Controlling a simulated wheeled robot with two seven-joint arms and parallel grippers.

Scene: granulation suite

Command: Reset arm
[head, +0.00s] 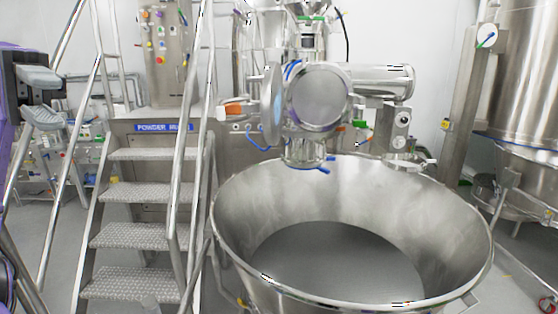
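My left gripper (46,98) is at the left edge of the head view, in front of the stairs and the equipment behind them. Its two grey fingers are apart, one above the other, with nothing between them. Part of the dark and purple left arm shows at the same edge. My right gripper is not in view.
A large open steel bowl (455,215) fills the lower middle and right. Steel stairs with handrails (137,243) stand left of it. Steel machinery (318,97) rises behind the bowl, and a tall steel vessel (525,70) stands far right. Grey floor shows at lower left.

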